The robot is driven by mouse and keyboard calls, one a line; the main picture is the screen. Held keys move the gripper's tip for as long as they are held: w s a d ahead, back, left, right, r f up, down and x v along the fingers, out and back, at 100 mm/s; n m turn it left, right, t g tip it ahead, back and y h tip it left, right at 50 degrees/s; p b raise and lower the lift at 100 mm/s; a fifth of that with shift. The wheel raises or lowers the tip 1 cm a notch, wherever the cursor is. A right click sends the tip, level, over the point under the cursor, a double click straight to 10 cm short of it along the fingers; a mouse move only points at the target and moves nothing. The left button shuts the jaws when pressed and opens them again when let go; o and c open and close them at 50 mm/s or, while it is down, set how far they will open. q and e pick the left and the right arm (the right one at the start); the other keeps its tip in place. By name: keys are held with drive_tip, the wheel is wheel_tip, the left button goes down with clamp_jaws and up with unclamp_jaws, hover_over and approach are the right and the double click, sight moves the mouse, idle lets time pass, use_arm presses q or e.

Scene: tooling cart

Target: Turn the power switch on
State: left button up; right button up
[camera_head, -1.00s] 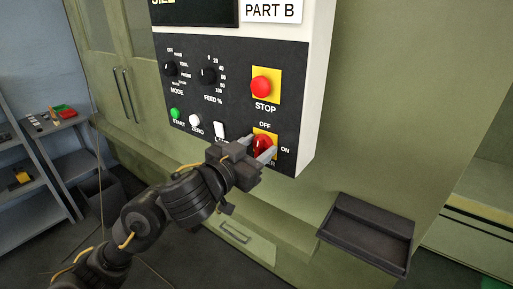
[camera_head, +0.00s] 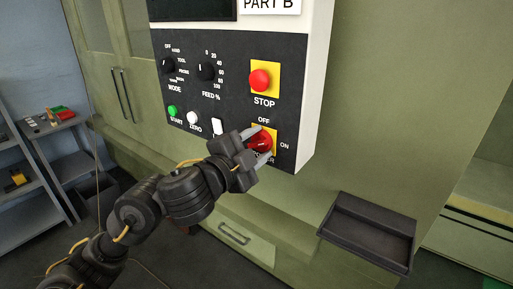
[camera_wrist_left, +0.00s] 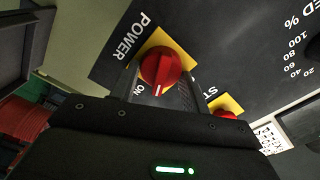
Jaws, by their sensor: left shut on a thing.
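The power switch (camera_head: 260,140) is a red rotary knob on a yellow plate at the lower right of the black control panel. OFF is lettered above it and ON to its right. My left gripper (camera_head: 257,150) is shut on the knob, a finger on either side. In the left wrist view the knob (camera_wrist_left: 161,67) shows large, with the yellow plate behind it. Its white mark points near the ON label, but I cannot tell whether it is fully there. The gripper body hides the lower part of the plate. My right gripper is not in view.
The red STOP button (camera_head: 260,79) sits just above the switch. The green START button (camera_head: 173,111), a white ZERO button (camera_head: 193,118) and dials are to the left. A dark tray (camera_head: 365,232) juts out at lower right. Grey shelves (camera_head: 35,170) stand at far left.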

use_arm(q)
drive_tip(key=m+b, duration=0.1)
drive_tip(key=m, duration=0.4)
drive_tip(key=shift+f+b, duration=0.15)
drive_tip(key=shift+b, duration=0.2)
drive_tip(key=shift+m, duration=0.4)
drive_tip(key=o, duration=1)
drive_tip(key=shift+s, duration=0.1)
